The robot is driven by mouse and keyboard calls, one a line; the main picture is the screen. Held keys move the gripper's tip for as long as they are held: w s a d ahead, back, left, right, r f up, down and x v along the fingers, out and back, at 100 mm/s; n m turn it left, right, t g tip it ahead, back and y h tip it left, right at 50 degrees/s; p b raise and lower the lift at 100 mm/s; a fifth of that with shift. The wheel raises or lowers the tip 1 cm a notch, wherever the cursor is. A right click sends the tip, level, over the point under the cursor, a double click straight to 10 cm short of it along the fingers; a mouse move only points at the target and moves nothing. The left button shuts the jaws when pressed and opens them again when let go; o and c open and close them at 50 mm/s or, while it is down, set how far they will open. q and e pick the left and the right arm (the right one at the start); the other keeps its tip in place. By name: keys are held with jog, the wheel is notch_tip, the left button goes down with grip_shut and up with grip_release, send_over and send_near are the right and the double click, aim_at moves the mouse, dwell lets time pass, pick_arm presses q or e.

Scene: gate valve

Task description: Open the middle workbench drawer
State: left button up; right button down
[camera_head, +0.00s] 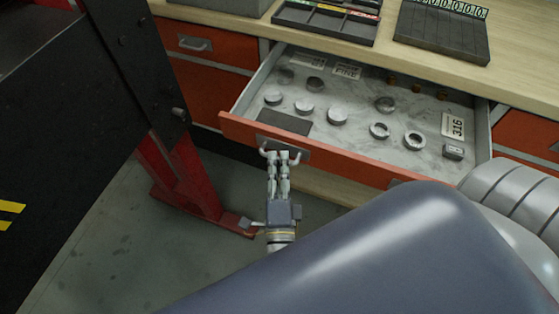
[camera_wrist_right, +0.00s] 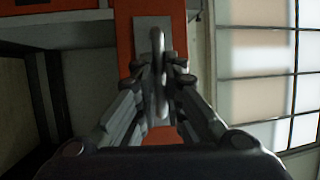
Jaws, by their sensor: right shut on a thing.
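The workbench drawer (camera_head: 340,160) with an orange front stands pulled out below the bench top in the head view. Several metal rings and round parts lie inside it on a pale marbled liner. Its metal handle (camera_head: 266,150) is on the front, left of centre. My right gripper (camera_head: 279,158) is shut on this handle, reaching up to it from below in the picture. In the right wrist view the handle (camera_wrist_right: 158,60) stands between the fingers of the gripper (camera_wrist_right: 160,75), against the orange front. My left gripper is not in view.
Another orange drawer with a handle (camera_head: 195,44) is shut at the left. The wooden bench top (camera_head: 390,62) holds a black tray (camera_head: 326,20) and a black panel (camera_head: 442,30). A dark cabinet (camera_head: 80,130) on a red stand (camera_head: 185,180) is close on the left. The floor (camera_head: 130,260) is clear.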

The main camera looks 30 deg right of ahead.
jog(key=c, duration=1.7)
grip_release()
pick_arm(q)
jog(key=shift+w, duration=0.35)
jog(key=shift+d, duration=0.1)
pick_arm(e)
jog(key=v, duration=1.2)
